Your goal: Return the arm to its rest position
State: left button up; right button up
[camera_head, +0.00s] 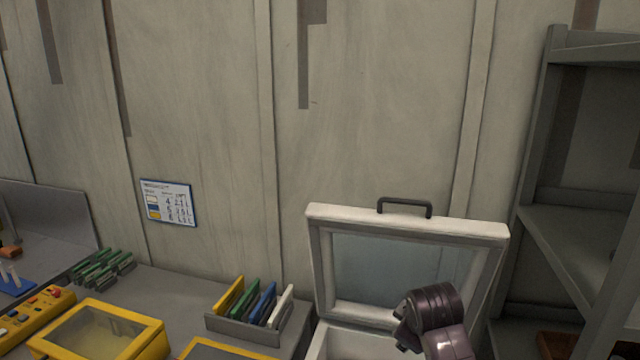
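One of my arms shows at the lower right as a dark, rounded joint and link in front of an open white box. Its gripper is not visible, and the picture does not settle which arm it is. The white box (316,345) has its framed, glass-like lid (408,220) raised, with a dark handle on the top edge. My arm hides part of the lid's lower edge and the box opening. No other arm or gripper is in view.
A grey bench (180,293) holds a rack (240,329) of coloured plates, green boards (101,266), a yellow-framed case (100,332) and a yellow control box (35,318). A grey shelf (570,235) stands at the right. A chart (168,202) hangs on the wall.

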jog(key=s+f+m+g, duration=0.1)
jog(key=s+f+m, duration=0.1)
jog(key=s+f, duration=0.55)
jog(key=s+f+m+g, duration=0.15)
jog(key=s+f, duration=0.35)
jog(key=s, duration=0.5)
jog(key=s+f+m+y, duration=0.1)
jog(key=s+m, duration=0.1)
jog(key=s, duration=0.8)
jog(key=s+f+m, duration=0.2)
jog(key=s, duration=0.8)
notch_tip(320, 180, down, 34)
jog(key=s+g+b, duration=0.2)
jog(key=b, duration=0.6)
jog(key=s+d+f+b, duration=0.1)
jog(key=s+f+b, duration=0.2)
jog(key=s+f, duration=0.5)
jog(key=s+d+f+g+b, duration=0.1)
jog(key=s+d+f+b, duration=0.1)
jog(key=s+f, duration=0.7)
notch_tip(320, 180, down, 6)
jog(key=shift+s+r+b, duration=0.15)
jog(key=shift+r+b, duration=0.1)
jog(key=shift+b, duration=0.5)
